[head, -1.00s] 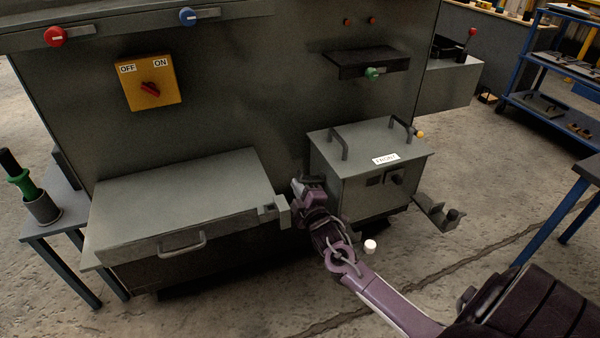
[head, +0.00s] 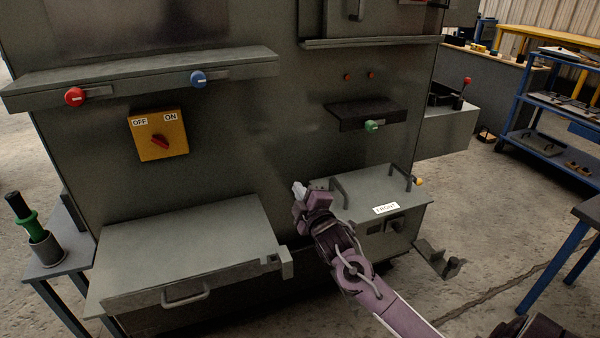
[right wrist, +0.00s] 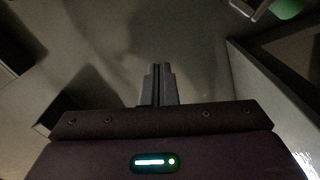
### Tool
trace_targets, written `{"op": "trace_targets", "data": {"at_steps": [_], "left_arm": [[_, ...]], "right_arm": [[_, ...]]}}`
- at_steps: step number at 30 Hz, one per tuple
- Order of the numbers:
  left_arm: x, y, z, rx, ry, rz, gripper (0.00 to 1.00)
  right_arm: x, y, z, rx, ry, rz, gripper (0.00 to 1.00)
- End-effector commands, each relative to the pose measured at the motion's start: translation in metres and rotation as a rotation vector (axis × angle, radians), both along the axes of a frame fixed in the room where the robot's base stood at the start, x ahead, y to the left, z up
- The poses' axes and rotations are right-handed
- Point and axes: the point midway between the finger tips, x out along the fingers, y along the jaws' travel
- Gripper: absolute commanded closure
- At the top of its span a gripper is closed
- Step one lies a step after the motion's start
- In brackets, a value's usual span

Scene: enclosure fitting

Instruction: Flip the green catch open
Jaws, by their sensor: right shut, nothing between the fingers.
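The green catch (head: 372,126) is a small knob with a pale lever, at the front edge of a dark shelf (head: 362,113) on the grey cabinet. In the right wrist view its green part (right wrist: 287,8) shows at the top right corner. My right gripper (head: 298,188) is in front of the cabinet, below and left of the catch and clear of it. In the right wrist view its two fingers (right wrist: 158,84) are together with nothing between them. My left gripper is not in view.
A grey box (head: 385,188) with handles and a "FRONT" label stands below the shelf. A lidded bin (head: 185,250) is at lower left. A red catch (head: 75,96) and a blue catch (head: 198,79) sit on a ledge above a yellow OFF/ON switch (head: 157,135).

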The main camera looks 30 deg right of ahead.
Motion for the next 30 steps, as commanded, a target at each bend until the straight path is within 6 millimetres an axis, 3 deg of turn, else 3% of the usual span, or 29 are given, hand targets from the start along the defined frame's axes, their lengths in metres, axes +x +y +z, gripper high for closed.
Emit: {"op": "trace_targets", "data": {"at_steps": [1,6,11,16,21,25,30], "left_arm": [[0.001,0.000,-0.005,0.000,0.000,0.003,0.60],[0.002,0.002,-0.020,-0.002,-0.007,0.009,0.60],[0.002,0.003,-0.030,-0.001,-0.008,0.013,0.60],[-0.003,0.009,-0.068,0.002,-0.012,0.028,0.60],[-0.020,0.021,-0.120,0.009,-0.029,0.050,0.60],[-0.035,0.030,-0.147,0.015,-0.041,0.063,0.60],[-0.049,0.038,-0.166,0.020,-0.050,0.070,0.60]], "right_arm": [[0.000,0.000,0.014,-0.003,-0.002,0.001,1.00],[0.000,0.000,0.037,-0.002,-0.003,0.000,1.00],[-0.002,0.001,0.040,0.014,-0.001,0.003,1.00],[-0.021,0.011,0.007,0.144,-0.024,0.027,1.00],[-0.061,0.026,-0.039,0.336,-0.080,0.045,1.00],[-0.089,0.033,-0.062,0.438,-0.117,0.043,1.00],[-0.114,0.040,-0.079,0.516,-0.147,0.038,1.00]]}}
